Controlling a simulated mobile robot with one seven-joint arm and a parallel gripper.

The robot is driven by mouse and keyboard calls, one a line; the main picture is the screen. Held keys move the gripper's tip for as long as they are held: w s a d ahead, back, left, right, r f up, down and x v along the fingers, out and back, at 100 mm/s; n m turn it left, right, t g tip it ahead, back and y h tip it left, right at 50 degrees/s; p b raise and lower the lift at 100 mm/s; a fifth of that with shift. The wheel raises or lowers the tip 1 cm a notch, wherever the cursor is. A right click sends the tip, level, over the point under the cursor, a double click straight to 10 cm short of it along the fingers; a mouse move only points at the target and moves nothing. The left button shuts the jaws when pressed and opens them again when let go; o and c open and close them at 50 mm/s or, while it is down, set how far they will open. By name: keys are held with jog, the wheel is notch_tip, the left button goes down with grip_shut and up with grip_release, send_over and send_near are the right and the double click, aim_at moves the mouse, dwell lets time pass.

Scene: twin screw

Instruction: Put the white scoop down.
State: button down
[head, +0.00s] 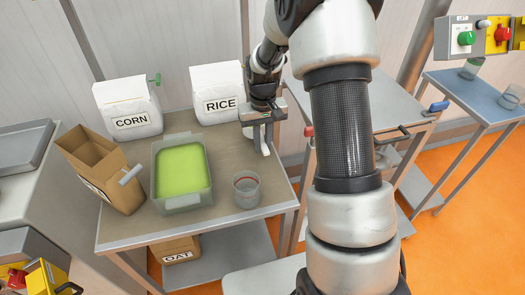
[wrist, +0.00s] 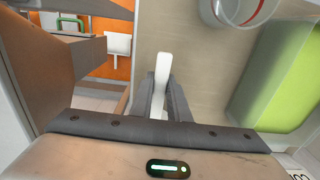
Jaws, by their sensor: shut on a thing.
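My gripper (head: 262,132) is at the right rear of the table (head: 232,217), right of the white RICE bag (head: 217,92). It is shut on the white scoop (head: 265,149). In the wrist view a narrow white part of the scoop (wrist: 163,62) sticks out between the two dark fingers. The scoop's far end points down near the table's right edge. I cannot tell whether it touches the tabletop. The rest of the scoop is hidden by the fingers.
A tub of green stuff (head: 181,202), a clear cup with a red line (head: 246,189), a CORN bag (head: 128,106) and an open cardboard box (head: 93,152) with a whitish handle stand on the table. Bare tabletop lies between cup and gripper.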

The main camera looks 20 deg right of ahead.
jog(key=shift+f, duration=1.75)
jog(key=shift+f+b, duration=0.15)
jog(key=shift+b, duration=0.15)
jog(key=c, duration=1.7)
grip_release()
